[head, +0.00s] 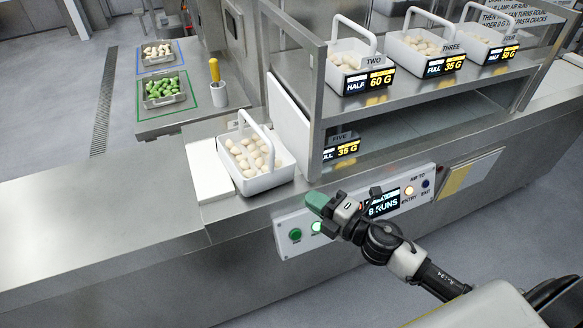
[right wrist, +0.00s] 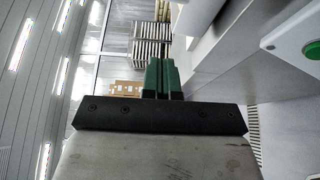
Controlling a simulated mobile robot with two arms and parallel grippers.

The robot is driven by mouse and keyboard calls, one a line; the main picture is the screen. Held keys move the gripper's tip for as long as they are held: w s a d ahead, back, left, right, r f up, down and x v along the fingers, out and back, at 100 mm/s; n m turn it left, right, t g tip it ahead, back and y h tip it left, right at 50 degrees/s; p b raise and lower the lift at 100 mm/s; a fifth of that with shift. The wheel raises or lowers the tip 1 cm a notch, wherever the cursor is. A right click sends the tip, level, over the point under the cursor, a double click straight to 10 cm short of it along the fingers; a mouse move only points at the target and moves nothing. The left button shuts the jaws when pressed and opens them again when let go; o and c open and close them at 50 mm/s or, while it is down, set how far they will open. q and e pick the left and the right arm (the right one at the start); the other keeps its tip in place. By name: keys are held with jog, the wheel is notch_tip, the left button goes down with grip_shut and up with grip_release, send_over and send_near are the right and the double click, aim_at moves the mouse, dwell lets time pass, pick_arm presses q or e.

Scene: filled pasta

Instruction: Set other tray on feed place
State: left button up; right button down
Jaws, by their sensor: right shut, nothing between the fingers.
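A white tray with an upright handle (head: 251,178), filled with pale round pasta, stands on the counter left of the shelf. On the upper shelf stand similar handled trays: one labelled TWO (head: 336,78), one labelled THREE (head: 398,55) and a third (head: 470,43) at the right. My right gripper (head: 318,203) is in front of the counter, near the button panel and to the lower right of the counter tray. Its green fingers (right wrist: 160,78) are shut and empty in the right wrist view. My left gripper is out of view. Which place is the feed place is not marked legibly.
A side table (head: 180,118) carries a tray of pale pieces (head: 157,62) in a blue outline and one of green pieces (head: 178,99) in a green outline. A yellow-handled tool stands in a white cup (head: 219,95). The lower shelf, labelled FIVE, looks empty.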

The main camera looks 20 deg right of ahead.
pick_arm(q)
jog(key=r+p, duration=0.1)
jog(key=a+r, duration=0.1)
jog(key=p, duration=0.1)
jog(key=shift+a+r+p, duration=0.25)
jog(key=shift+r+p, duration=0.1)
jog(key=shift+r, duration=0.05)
pick_arm(e)
jog(key=w+d+x, duration=0.1)
jog(key=d+x, duration=0.1)
jog(key=x, duration=1.1)
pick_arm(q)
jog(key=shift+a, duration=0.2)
pick_arm(e)
jog(key=shift+w, duration=0.1)
